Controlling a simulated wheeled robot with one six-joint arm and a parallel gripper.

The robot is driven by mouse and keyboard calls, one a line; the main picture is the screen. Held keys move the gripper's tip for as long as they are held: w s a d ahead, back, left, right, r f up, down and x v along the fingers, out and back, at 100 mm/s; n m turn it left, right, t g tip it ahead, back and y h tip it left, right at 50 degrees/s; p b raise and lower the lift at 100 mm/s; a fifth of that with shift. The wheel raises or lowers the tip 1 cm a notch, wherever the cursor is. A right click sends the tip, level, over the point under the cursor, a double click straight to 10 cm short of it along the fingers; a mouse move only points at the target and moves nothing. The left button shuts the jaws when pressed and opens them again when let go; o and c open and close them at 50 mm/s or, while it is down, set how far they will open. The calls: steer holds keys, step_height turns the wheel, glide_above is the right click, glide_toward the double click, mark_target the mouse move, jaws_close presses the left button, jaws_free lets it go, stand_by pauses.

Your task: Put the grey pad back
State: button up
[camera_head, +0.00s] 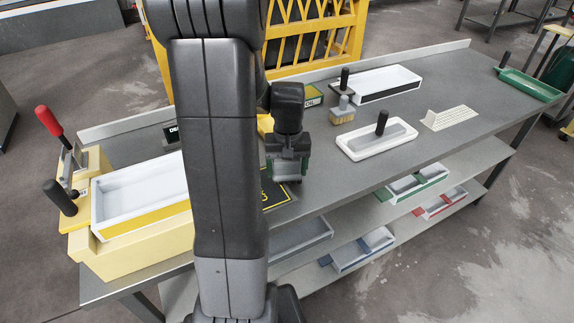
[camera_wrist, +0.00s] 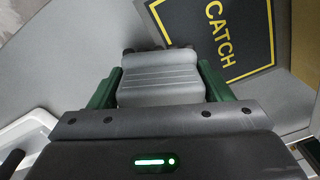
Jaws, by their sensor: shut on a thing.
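My gripper (camera_head: 288,160) is shut on the grey pad (camera_wrist: 160,78), a ribbed grey block clamped between the two green fingers in the wrist view. In the head view the pad (camera_head: 287,169) shows below my wrist, above the bench near its front edge. The dark mat with a yellow border and the word CATCH (camera_wrist: 222,35) lies beyond the pad in the wrist view. In the head view part of this mat (camera_head: 275,196) shows below my gripper, partly hidden by my arm. I cannot tell the exact gap between pad and bench.
On the bench to the right are a white tray with a black-handled grey plate (camera_head: 380,136), a brush (camera_head: 342,111), a long white tray (camera_head: 388,84), a ribbed cream piece (camera_head: 450,118) and a green tray (camera_head: 528,84). A yellow press with a red handle (camera_head: 49,122) stands left.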

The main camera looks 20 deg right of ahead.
steer(key=shift+f+b, duration=0.35)
steer(key=shift+f, duration=0.35)
steer(key=o, duration=1.2)
steer(key=shift+c, duration=0.2)
step_height(320, 180, up, 14)
steer(key=shift+d+f+p, duration=0.1)
steer(key=shift+d+p, duration=0.05)
steer(key=shift+p, duration=0.25)
step_height(320, 180, down, 14)
steer(key=shift+r+b, duration=0.1)
steer(key=shift+b, duration=0.25)
steer(key=shift+r, duration=0.25)
steer(key=shift+r, duration=0.2)
